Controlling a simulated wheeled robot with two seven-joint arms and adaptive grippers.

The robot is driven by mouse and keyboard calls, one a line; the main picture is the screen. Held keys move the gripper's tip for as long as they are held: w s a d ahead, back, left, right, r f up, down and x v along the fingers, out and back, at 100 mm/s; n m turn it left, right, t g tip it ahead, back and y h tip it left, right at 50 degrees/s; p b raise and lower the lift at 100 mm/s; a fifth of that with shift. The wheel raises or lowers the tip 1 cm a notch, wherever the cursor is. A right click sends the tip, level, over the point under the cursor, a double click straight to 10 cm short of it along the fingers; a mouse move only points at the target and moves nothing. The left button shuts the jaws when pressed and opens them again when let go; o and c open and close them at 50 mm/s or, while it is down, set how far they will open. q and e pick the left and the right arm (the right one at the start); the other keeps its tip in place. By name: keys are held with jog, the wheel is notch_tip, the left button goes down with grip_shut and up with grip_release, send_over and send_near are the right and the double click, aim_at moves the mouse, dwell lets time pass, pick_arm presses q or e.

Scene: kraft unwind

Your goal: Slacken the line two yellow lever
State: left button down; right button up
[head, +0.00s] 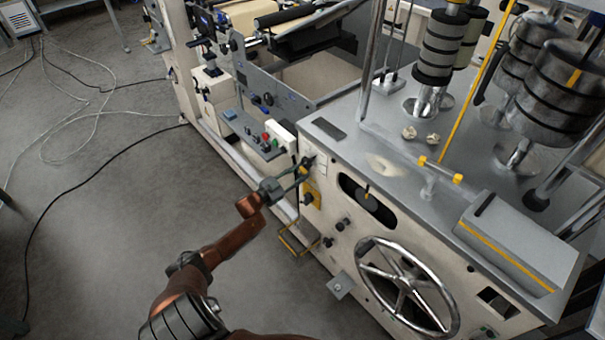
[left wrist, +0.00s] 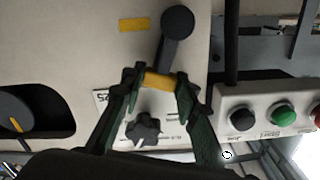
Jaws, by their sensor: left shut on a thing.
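The yellow lever (left wrist: 158,80) shows in the left wrist view as a short yellow grip on a black arm. The arm runs up to a round black pivot (left wrist: 177,22) on the cream panel. My left gripper (head: 303,172) is at the side face of the cream machine cabinet in the head view. Its two green-grey fingers are shut on the lever's yellow end, one on each side. In the head view the lever is too small and covered to make out clearly. My right gripper is in neither view.
A black knob (left wrist: 143,130) sits just below the lever. A button box (left wrist: 270,118) with black, green and red buttons stands at right. In the head view a large handwheel (head: 407,287) is on the cabinet front. Open floor lies left, with loose cables.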

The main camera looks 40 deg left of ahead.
pick_arm(q)
jog(key=c, duration=1.8)
grip_release()
jog(key=shift+s, duration=0.1)
jog(key=o, duration=0.3)
jog(key=s+a, duration=0.1)
jog(key=s, duration=1)
jog(key=shift+s+a, duration=0.15)
jog(key=shift+s, duration=0.25)
jog(key=shift+f, duration=0.1)
